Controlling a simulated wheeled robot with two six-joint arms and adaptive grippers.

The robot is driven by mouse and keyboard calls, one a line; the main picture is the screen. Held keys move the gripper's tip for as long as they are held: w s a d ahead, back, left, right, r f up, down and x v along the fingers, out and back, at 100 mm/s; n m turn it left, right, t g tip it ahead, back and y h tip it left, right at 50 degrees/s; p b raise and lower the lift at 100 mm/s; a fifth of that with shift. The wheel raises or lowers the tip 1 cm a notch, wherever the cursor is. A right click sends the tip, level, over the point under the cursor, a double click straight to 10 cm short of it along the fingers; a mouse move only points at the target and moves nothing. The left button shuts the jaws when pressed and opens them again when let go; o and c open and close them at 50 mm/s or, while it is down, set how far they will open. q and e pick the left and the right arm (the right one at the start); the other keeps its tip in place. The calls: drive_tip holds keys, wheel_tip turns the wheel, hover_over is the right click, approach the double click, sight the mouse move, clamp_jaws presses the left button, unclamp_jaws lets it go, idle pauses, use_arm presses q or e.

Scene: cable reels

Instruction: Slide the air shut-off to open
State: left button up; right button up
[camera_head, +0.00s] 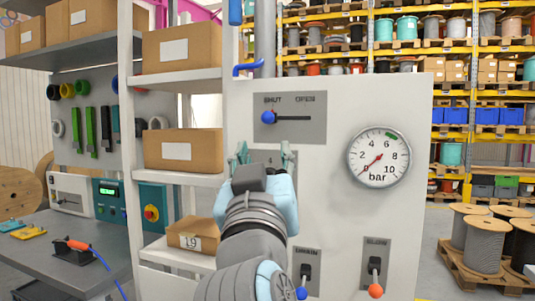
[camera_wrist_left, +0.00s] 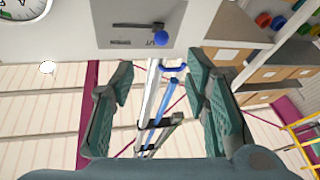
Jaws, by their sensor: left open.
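The air shut-off is a grey plate (camera_head: 304,128) on the white panel, with a dark horizontal slot and the words SHUT and OPEN above it. Its blue knob (camera_head: 268,117) stands at the left end of the slot, under SHUT. In the left wrist view, which is upside down, the blue knob (camera_wrist_left: 161,38) sits on the grey plate (camera_wrist_left: 110,12). My left gripper (camera_head: 264,156) is open and empty, just below the plate in the head view. Its two green fingers (camera_wrist_left: 158,88) are spread wide and apart from the knob. My right gripper is not in view.
A round bar gauge (camera_head: 379,157) is right of the plate, its needle at the low end. Below are two levers, one with a blue knob (camera_head: 302,293), one orange-red (camera_head: 375,290). Shelves with cardboard boxes (camera_head: 181,48) stand left. Cable reels (camera_head: 484,243) stand on a pallet at right.

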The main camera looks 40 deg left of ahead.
sight(267, 120)
use_arm(q)
drive_tip(key=p+x, duration=1.1)
drive_tip(key=x, duration=0.3)
drive_tip(key=shift+a+r, duration=0.1)
drive_tip(key=shift+a, duration=0.15)
drive_tip(key=shift+w+a, duration=0.1)
drive_tip(key=shift+w, duration=0.1)
drive_tip(key=shift+s+r, duration=0.1)
drive_tip(key=shift+s, duration=0.05)
drive_tip(key=shift+c, duration=0.4)
clamp_jaws()
